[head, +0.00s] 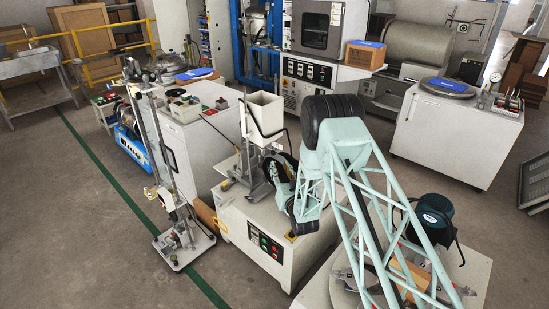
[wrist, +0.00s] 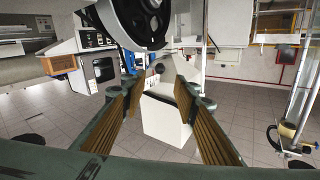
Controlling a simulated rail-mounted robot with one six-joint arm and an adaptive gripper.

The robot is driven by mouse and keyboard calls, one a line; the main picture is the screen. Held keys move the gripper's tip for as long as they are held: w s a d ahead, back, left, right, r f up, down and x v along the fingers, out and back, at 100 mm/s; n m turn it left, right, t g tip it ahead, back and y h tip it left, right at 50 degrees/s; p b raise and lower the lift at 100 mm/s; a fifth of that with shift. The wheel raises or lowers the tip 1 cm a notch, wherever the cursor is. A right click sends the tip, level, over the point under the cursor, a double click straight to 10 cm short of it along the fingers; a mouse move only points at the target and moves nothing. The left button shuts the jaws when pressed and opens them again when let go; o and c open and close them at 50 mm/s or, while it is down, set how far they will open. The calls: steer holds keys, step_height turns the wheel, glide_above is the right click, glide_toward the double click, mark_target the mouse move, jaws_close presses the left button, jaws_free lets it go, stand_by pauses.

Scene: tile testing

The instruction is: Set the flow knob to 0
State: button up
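I cannot make out which control is the flow knob, and no marking that reads 0 is legible. In the head view, a control panel (head: 265,244) with small red and green buttons is on the front of the pale machine below my arm. A blue device (head: 133,148) with dark controls on its front stands at the left. My gripper (wrist: 157,82) shows in the wrist view with its two brown-padded fingers apart and nothing held. A pale hopper-like body (wrist: 168,120) appears beyond and between them. In the head view I cannot clearly make out the gripper's fingers behind my arm.
A pale hopper (head: 265,112) stands on the machine close to my arm. A dark spoked wheel (wrist: 140,18) fills the top of the wrist view. A thin metal stand (head: 158,165) is at the left. Bare floor (head: 70,220) lies at the lower left.

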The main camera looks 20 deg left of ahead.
mark_target(274, 154)
steer(key=shift+b+x, duration=1)
steer(key=shift+x, duration=3.9)
steer(key=shift+c, duration=0.7)
